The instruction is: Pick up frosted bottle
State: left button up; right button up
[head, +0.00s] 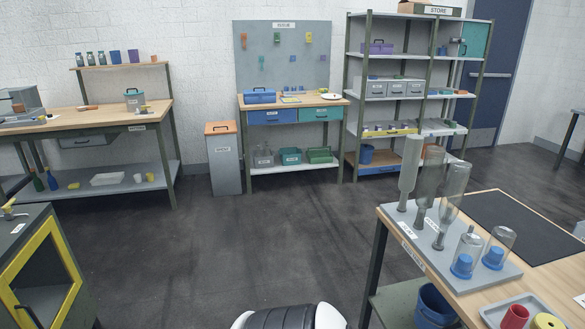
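Several bottle-like pieces stand upside down on a grey spindle board (490,262) on the wooden table at the right. The pale, cloudy frosted bottle (410,165) is the leftmost, on its spindle, neck down. Beside it stand a smoky brown-grey bottle (430,172) and a clear bottle (455,188), both upside down and leaning slightly in the view. Two clear glass covers (500,242) with blue pieces inside stand nearer on the board. Neither of my grippers shows in the head view.
A black mat (525,222) lies behind the board. A tray with a red cup (515,317) and a yellow ring (547,321) is at the near edge. A blue bin (435,305) sits on the shelf below. The dark floor (230,250) is open left of the table.

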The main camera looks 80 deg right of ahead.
aim_at(414, 143)
jog(key=z, duration=3.5)
